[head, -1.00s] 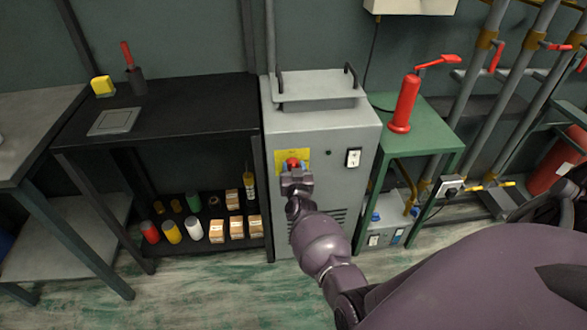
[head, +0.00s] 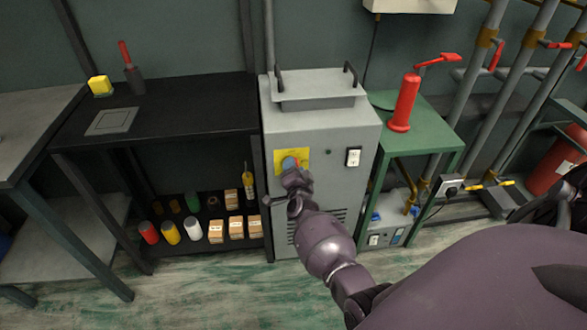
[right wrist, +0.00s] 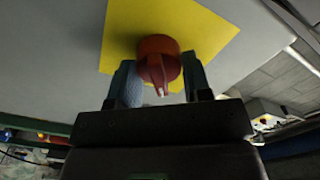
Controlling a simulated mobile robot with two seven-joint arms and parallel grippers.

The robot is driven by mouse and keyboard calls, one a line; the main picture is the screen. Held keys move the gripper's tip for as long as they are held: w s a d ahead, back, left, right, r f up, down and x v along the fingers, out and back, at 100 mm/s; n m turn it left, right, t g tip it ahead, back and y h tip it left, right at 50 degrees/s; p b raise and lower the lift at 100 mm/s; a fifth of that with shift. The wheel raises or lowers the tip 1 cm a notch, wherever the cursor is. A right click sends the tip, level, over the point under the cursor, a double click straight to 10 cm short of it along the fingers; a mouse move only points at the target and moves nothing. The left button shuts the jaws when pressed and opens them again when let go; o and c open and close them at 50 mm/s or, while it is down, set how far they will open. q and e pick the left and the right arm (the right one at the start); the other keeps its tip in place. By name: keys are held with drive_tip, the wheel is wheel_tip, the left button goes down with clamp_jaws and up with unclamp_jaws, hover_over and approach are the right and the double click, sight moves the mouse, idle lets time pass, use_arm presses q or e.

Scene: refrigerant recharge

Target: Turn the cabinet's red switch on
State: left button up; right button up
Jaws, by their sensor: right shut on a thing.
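The grey cabinet (head: 345,125) stands between a black shelf and a green stand. A yellow plate (head: 279,156) is on its front. The red switch (right wrist: 158,60) sits on this plate, with its ridge toward my gripper in the right wrist view. My right gripper (head: 291,166) is at the plate and hides most of the switch in the head view. In the right wrist view its two blue-grey fingers (right wrist: 160,82) lie on either side of the switch, shut on it. My left gripper is not in view.
A white socket (head: 353,157) is on the cabinet front, right of the plate. The black shelf (head: 200,105) at left holds several cans and boxes below. A red cylinder with a lever (head: 405,103) stands on the green stand (head: 430,125). Open floor lies in front.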

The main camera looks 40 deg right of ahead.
drive_tip(key=m, duration=0.2)
drive_tip(key=shift+f+m, duration=0.2)
drive_tip(key=shift+m, duration=0.2)
drive_tip(key=m+b, duration=0.1)
drive_tip(key=m, duration=0.1)
drive_tip(key=shift+m, duration=1.1)
drive_tip(key=o, duration=0.9)
